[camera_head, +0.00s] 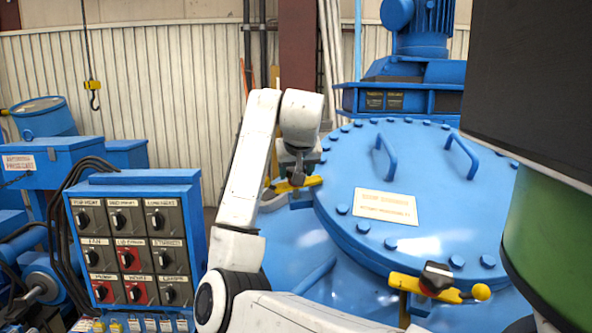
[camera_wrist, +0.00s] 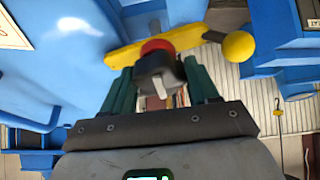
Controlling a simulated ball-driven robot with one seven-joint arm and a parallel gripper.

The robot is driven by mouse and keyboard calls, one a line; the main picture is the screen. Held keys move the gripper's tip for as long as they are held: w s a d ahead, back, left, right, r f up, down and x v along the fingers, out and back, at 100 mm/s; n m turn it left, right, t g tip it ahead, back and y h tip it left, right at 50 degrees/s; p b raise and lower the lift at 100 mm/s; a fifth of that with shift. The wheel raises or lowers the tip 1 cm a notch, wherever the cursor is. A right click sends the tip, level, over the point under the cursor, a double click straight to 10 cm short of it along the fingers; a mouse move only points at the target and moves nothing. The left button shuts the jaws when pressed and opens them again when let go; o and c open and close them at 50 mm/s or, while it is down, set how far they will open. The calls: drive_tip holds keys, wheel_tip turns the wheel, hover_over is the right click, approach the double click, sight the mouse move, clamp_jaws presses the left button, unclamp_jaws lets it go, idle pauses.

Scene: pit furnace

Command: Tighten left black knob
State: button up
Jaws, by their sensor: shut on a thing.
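The left black knob (camera_head: 297,179) sits on a yellow clamp bar (camera_head: 313,182) at the left edge of the round blue lid (camera_head: 440,180). In the wrist view the knob (camera_wrist: 160,75) is dark with a pale pointer, and a red collar shows beyond it on the yellow bar (camera_wrist: 185,38). My gripper (camera_wrist: 157,72) has its two dark green fingers on either side of the knob and is shut on it. In the head view my arm comes down onto this knob from above. A second black knob (camera_head: 437,277) with a red collar is on the front yellow bar.
A blue control panel (camera_head: 130,240) with several rotary switches stands at the left. Two blue handles and a label plate (camera_head: 386,206) are on the lid. A large dark and green shape (camera_head: 550,240) blocks the right side. A hook (camera_head: 92,90) hangs at the back left.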

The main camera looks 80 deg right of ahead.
drive_tip(key=shift+r+m, duration=0.1)
drive_tip(key=shift+m, duration=0.2)
drive_tip(key=m+g+p, duration=0.1)
drive_tip(key=m+p, duration=0.1)
drive_tip(key=m, duration=0.1)
drive_tip(key=shift+w+r+m+g+p, duration=0.1)
drive_tip(key=shift+m+g+p, duration=0.2)
drive_tip(key=shift+m+p, duration=0.1)
drive_tip(key=m+g+p, duration=0.2)
drive_tip(key=m, duration=0.3)
drive_tip(key=shift+w+m+p, duration=0.1)
drive_tip(key=shift+m+p, duration=0.2)
drive_tip(key=shift+m, duration=0.1)
drive_tip(key=m+g, duration=0.1)
drive_tip(key=m, duration=0.2)
drive_tip(key=shift+m+y+p, duration=0.4)
drive_tip(key=m, duration=0.2)
drive_tip(key=m+g+y, duration=0.1)
drive_tip(key=m, duration=0.2)
drive_tip(key=shift+g+y, duration=0.3)
drive_tip(key=o, duration=1)
drive_tip(key=shift+c, duration=0.2)
drive_tip(key=b+v, duration=0.2)
drive_tip(key=v, duration=0.8)
drive_tip(key=shift+r+b, duration=0.25)
drive_tip(key=shift+b, duration=0.05)
